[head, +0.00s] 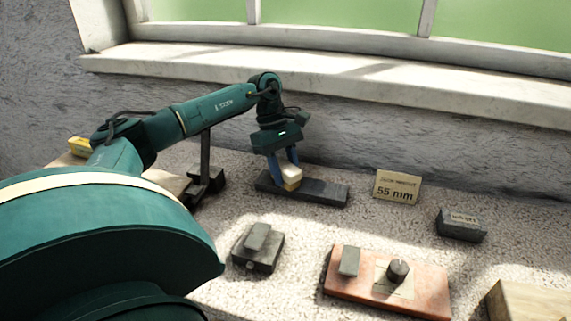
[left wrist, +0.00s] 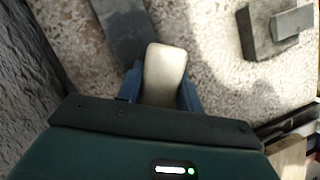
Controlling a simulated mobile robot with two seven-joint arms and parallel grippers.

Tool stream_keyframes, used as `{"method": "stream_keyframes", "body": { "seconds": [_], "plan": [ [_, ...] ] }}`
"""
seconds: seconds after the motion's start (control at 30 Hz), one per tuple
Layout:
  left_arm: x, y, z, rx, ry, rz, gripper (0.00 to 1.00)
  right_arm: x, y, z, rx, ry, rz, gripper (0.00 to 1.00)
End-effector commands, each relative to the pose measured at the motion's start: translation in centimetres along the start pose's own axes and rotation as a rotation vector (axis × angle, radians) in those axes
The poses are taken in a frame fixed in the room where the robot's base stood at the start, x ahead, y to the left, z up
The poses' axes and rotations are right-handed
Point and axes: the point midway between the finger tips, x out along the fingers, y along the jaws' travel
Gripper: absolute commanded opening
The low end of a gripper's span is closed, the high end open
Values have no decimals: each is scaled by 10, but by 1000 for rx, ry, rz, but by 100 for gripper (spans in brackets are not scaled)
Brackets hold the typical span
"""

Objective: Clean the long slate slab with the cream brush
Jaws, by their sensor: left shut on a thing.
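The long slate slab (head: 320,190) is a dark flat bar lying on the pale speckled surface below the window sill. My left gripper (head: 288,169) is shut on the cream brush (head: 291,178), a small cream block with a yellowish lower part. The brush is over the slab's left part and looks to be touching its top; the exact contact cannot be told. In the left wrist view the brush (left wrist: 164,75) sits between the blue fingers, and the slab (left wrist: 122,30) runs out beyond it at the upper left. My right gripper is not in view.
A card reading 55 mm (head: 397,187) stands right of the slab. A dark block (head: 461,224) is farther right. A dark box (head: 258,249) and a reddish board with a knob (head: 388,283) lie in front. A dark stand (head: 205,178) is close on the left.

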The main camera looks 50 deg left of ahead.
Motion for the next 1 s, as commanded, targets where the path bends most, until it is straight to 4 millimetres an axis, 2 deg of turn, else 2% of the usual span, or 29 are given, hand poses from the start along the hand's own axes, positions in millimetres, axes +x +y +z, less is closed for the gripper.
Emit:
{"method": "stream_keyframes", "body": {
  "seconds": [0.33, 1.0],
  "plan": [
    [7, 0, -3, 0, 0, 0, 18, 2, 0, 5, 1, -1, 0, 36],
    [-3, -1, -24, -5, 2, 0, 18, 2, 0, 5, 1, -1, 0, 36]
  ]
}}
